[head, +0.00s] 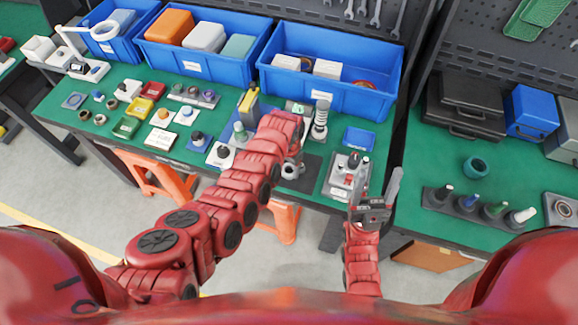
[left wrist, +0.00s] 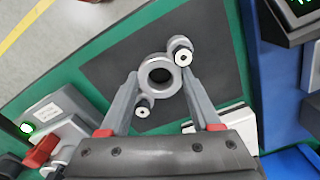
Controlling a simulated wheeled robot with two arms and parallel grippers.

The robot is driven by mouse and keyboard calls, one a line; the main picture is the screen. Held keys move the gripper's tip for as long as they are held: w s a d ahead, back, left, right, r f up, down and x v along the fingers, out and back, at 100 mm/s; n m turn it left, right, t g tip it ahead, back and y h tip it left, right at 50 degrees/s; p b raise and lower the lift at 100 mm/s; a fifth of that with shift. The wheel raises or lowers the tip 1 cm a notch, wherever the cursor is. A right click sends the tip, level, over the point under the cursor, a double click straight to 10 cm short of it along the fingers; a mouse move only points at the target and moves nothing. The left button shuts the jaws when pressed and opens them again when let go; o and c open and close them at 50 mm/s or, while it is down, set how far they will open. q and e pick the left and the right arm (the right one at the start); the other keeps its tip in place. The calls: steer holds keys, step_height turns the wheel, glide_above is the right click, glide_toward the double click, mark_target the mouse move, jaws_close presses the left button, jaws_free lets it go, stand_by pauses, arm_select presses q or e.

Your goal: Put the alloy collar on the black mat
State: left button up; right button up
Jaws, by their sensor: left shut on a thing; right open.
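The alloy collar (left wrist: 147,88) is a grey metal ring with a small round lug on two opposite sides. It lies between the fingertips of my left gripper (left wrist: 160,92), which is shut on it. In the left wrist view the collar lies over the black mat (left wrist: 112,62); I cannot tell whether it touches the mat. In the head view the collar (head: 290,170) shows just below my left gripper (head: 291,155), in front of the dark mat (head: 308,180), which my arm partly hides. My right gripper (head: 375,192) is open and empty near the bench's front edge.
A grey fixture (head: 348,176) stands right of the mat, close to my right gripper. A spring-like post (head: 320,120) stands behind the mat. Blue bins (head: 330,95) line the back. Several small parts crowd the green bench to the left.

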arm_select(q)
steer(key=shift+f, duration=0.15)
steer(key=o, duration=1.3)
